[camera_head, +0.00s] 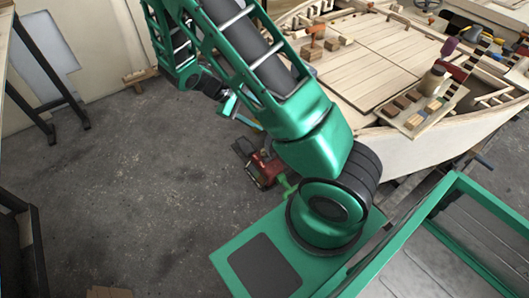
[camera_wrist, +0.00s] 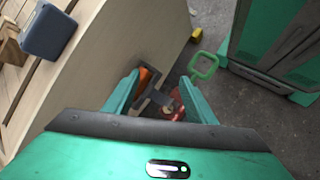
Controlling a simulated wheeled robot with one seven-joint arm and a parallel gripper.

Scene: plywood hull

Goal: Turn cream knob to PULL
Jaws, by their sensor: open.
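No cream knob or PULL marking can be made out in either view. A red machine (camera_head: 263,168) with dark parts sits low beside the hull in the head view, partly hidden by my arm. In the wrist view a red part (camera_wrist: 172,111), probably of the same machine, shows between and beyond my fingers, with dark parts around it. My gripper (camera_wrist: 158,77) is open and empty, its two green fingers spread. In the head view my gripper (camera_head: 231,104) is small, above and left of the red machine, and partly hidden by my arm.
The plywood hull (camera_head: 405,150) fills the right; its side (camera_wrist: 110,65) rises close left of my fingers in the wrist view. A blue-grey box (camera_wrist: 47,32), a green loop (camera_wrist: 203,67) and a yellow block (camera_wrist: 196,34) are nearby. Grey floor (camera_head: 130,190) lies open at left.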

